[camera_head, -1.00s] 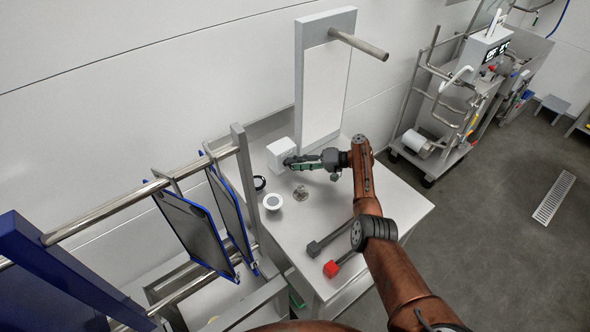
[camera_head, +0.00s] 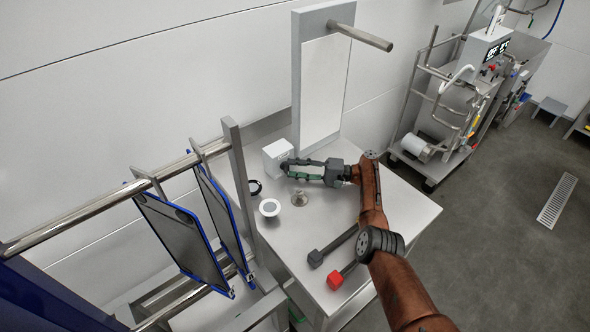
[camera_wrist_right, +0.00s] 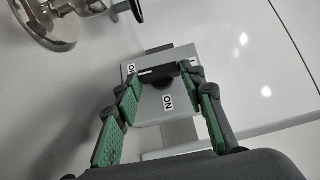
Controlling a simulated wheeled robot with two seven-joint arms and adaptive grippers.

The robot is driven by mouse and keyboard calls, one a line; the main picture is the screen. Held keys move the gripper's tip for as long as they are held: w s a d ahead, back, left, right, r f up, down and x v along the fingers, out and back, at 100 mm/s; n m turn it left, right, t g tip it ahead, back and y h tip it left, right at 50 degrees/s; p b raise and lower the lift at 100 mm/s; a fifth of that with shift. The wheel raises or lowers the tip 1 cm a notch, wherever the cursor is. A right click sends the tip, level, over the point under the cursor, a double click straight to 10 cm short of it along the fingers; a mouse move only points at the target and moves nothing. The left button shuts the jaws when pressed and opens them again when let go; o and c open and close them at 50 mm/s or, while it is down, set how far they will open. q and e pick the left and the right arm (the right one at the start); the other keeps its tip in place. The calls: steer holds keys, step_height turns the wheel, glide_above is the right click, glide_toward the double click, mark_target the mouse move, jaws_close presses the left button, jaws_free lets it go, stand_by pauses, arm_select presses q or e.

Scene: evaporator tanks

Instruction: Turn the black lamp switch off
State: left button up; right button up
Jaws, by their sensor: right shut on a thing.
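My right gripper (camera_head: 285,166) reaches the box from the right. In the right wrist view its green-padded fingers (camera_wrist_right: 163,76) are closed in on the black switch from both sides. The fingers hide part of the switch, and its exact setting is hard to read. My left gripper is not in view.
The steel table (camera_head: 405,205) holds a white round dish (camera_head: 270,208), a small metal fitting (camera_head: 300,197), and black (camera_head: 316,258) and red (camera_head: 335,280) headed tools. A rod (camera_head: 361,37) sticks out above the arm. Blue-edged panels (camera_head: 180,232) hang on rails at left.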

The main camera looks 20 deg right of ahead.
steer(key=o, duration=1.2)
steer(key=shift+c, duration=0.2)
